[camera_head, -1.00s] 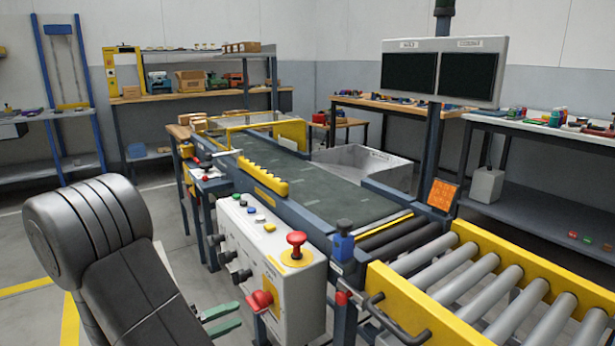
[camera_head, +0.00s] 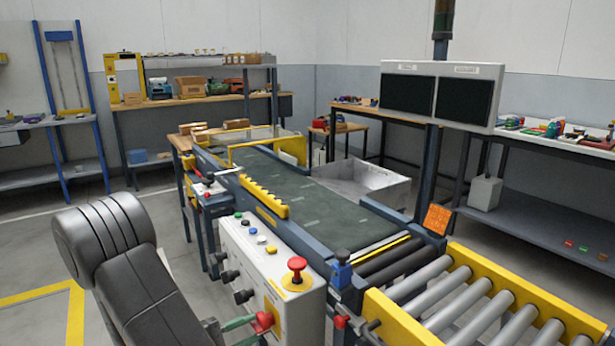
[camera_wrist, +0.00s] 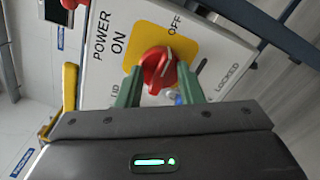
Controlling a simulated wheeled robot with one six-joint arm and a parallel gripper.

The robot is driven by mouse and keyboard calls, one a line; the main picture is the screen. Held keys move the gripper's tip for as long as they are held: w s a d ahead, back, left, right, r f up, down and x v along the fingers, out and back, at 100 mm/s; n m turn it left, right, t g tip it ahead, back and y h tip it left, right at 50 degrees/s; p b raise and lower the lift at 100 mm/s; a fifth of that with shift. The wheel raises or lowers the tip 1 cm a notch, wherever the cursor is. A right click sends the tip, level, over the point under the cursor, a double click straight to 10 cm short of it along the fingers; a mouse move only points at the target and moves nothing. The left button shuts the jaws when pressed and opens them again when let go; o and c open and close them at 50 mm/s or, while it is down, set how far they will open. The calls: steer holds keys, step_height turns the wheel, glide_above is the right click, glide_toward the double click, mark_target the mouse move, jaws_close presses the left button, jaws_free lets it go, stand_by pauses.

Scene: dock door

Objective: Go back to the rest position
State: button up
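My gripper (camera_head: 248,331) is at the lower left face of the white control box (camera_head: 303,318). The red power knob (camera_head: 263,320) is on that face, on a yellow plate. In the wrist view my gripper (camera_wrist: 159,77) has two green fingers standing apart, one on each side of the red knob (camera_wrist: 157,72). The fingertips are close to the knob; I see no clear grip on it. The plate around it is marked POWER, ON and OFF. The exact setting of the knob is hard to tell.
A red mushroom button (camera_head: 297,266) stands on top of the box. Behind it is a green conveyor belt (camera_head: 330,208), with a roller section (camera_head: 480,310) at the right. Yellow guards edge the belt. Open floor (camera_head: 35,255) lies at the left.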

steer(key=shift+r+n+p, duration=0.25)
steer(key=shift+n+p, duration=0.75)
steer(key=shift+p, duration=0.05)
steer(key=shift+f+n+p, duration=0.1)
steer(key=shift+n+p, duration=0.35)
steer(key=shift+n, duration=0.05)
steer(key=shift+f, duration=0.1)
steer(key=shift+d, duration=0.1)
